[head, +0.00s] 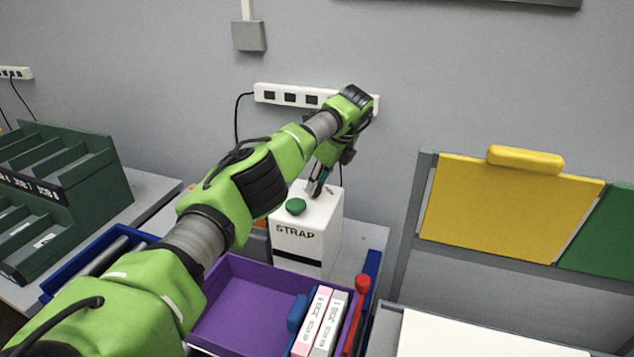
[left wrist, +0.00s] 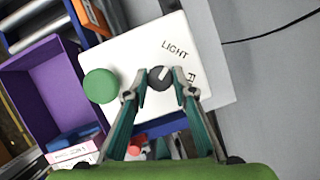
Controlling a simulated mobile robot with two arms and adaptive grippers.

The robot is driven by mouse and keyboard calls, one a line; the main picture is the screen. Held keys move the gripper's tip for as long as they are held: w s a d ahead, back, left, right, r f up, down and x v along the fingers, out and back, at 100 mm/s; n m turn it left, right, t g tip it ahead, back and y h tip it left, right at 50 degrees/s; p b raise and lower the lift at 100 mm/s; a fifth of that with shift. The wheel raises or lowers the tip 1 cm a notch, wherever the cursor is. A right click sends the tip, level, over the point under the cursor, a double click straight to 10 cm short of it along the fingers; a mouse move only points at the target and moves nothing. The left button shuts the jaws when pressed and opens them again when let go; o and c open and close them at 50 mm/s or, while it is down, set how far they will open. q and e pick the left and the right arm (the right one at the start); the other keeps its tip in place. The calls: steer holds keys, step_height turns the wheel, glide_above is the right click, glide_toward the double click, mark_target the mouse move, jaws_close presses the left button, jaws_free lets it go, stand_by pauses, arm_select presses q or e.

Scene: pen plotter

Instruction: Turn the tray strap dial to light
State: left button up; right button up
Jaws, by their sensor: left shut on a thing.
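The white strapping box (head: 301,250), marked STRAP, stands behind the purple tray. Its top (left wrist: 130,50) fills the middle of the left wrist view, with a round green button (left wrist: 100,86) and a small dark dial (left wrist: 159,77). The dial has a pale pointer line tilted up and right, roughly toward the word LIGHT. A second label, starting with F, is partly hidden by a finger. My left gripper (head: 317,185) reaches down onto the box top; its fingertips (left wrist: 157,92) are shut on the dial from both sides. My right gripper is not in view.
The purple tray (head: 232,318) in front holds pink and white boxes and a blue item. A red-topped handle (head: 362,284) stands at its right. A white power strip (head: 272,93) is on the wall behind. A yellow panel (head: 500,208) stands at right, green shelving (head: 75,170) at left.

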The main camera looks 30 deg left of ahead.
arm_select(q)
steer(key=shift+a+r, duration=0.1)
stand_by(0.4)
steer(key=o, duration=1.1)
steer(key=v, duration=1.2)
